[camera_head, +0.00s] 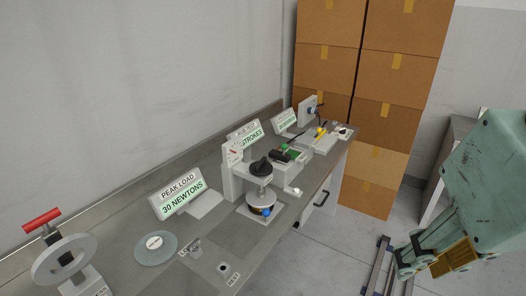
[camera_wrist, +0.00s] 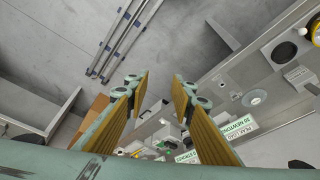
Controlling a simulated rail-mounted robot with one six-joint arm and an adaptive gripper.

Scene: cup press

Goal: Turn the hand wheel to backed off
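A black knob-like wheel (camera_head: 262,168) tops a small upright press (camera_head: 232,180) on the grey bench in the head view. A short metal column and a round plate stand below it, with a blue ball at the base. My gripper (camera_head: 438,260) is far to the right of the press, over the floor beyond the bench. In the wrist view my gripper (camera_wrist: 160,78) is open, its yellow-padded fingers apart with nothing between them. I cannot pick out the wheel clearly in the wrist view.
The PEAK LOAD 30 NEWTONS sign (camera_head: 178,195) and a round glass-like disc (camera_head: 155,255) stand left of the press. A grey ring with a red handle (camera_head: 42,220) is at the near left. Stacked cardboard boxes (camera_head: 330,65) rise behind the bench; floor lies between bench and gripper.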

